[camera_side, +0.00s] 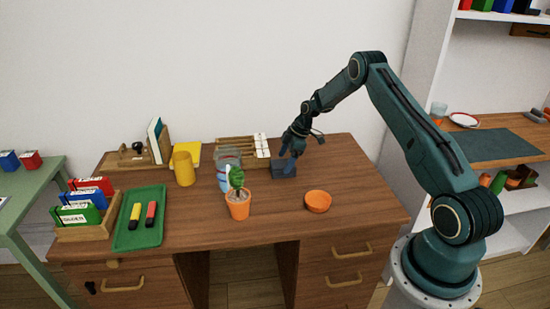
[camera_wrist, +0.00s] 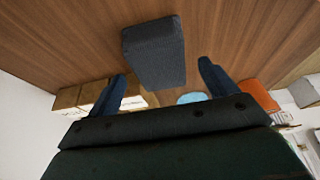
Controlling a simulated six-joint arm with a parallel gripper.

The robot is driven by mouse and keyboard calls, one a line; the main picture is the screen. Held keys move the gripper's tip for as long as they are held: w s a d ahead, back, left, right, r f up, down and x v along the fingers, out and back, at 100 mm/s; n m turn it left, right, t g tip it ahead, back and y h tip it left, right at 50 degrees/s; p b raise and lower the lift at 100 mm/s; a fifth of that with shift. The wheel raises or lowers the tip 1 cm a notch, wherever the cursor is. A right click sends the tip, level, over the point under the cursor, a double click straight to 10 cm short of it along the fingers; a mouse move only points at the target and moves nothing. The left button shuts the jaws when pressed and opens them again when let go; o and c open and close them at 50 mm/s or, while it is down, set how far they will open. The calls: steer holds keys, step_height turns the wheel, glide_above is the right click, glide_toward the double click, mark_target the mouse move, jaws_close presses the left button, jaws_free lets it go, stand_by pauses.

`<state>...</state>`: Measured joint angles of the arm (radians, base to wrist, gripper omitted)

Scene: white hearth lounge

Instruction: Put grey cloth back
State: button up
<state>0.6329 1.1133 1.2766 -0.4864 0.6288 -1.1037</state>
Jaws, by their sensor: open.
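The grey cloth (camera_side: 284,169) looks like a dark grey folded block. It lies on the brown desk (camera_side: 280,222) toward the back, right of the middle. In the wrist view, the cloth (camera_wrist: 153,52) is at the top centre, near the fingertips and between their lines. My gripper (camera_side: 293,152) is just above the cloth and points down. In the wrist view, my gripper (camera_wrist: 163,76) has its two blue fingers spread apart, with nothing held between them. Whether the fingertips reach down beside the cloth I cannot tell.
A glass (camera_side: 226,163), wooden rack (camera_side: 243,148) and yellow cup (camera_side: 183,168) stand left of the cloth. A potted plant (camera_side: 238,203) and orange bowl (camera_side: 317,202) are in front. The desk's right side is clear.

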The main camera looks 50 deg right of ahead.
steer(key=v, duration=0.9)
steer(key=shift+r, duration=0.15)
steer(key=s+a+r+m+h, duration=0.15)
steer(key=s+a+r, duration=0.25)
steer(key=a+r, duration=0.6)
steer(key=s+a+r+m+h, duration=0.15)
steer(key=s+a+r, duration=0.5)
steer(key=r, duration=0.65)
steer(key=s+a+m, duration=0.2)
steer(key=s+a, duration=0.2)
steer(key=s, duration=0.3)
steer(key=s+a+r+m+t, duration=0.1)
steer(key=s+a, duration=0.3)
steer(key=s, duration=0.4)
steer(key=s+a+r+m+t, duration=0.1)
steer(key=s+a+m, duration=0.2)
steer(key=s, duration=0.4)
steer(key=shift+s+a, duration=0.3)
steer(key=shift+a, duration=0.2)
